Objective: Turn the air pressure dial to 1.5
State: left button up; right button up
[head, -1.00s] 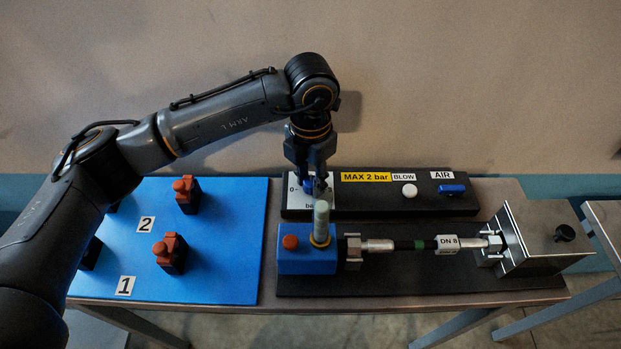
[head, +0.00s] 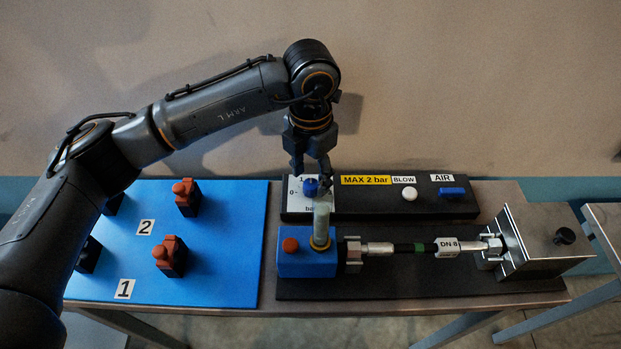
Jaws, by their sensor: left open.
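The air pressure dial is a blue knob (head: 311,187) on a white scale plate (head: 295,205) at the left end of the black panel. The plate shows "0", "1" and part of "bar"; the rest of the scale is covered. My left gripper (head: 311,172) points down just above and behind the dial, open. Its fingers partly overlap the dial's upper side, and I cannot tell whether they touch it. The dial's pointer is too small to read. My right gripper is not in view.
The black panel (head: 345,205) also carries a white BLOW button (head: 409,193) and a blue AIR switch (head: 452,193). In front, a pale upright tube (head: 321,222) stands on a blue block (head: 298,262), close to the dial. A blue board (head: 215,240) with red-topped clamps lies left.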

aim_at(311, 184)
pick_arm(q)
notch_tip(311, 184, up, 10)
jog(key=shift+f, duration=0.15)
dwell(0.5)
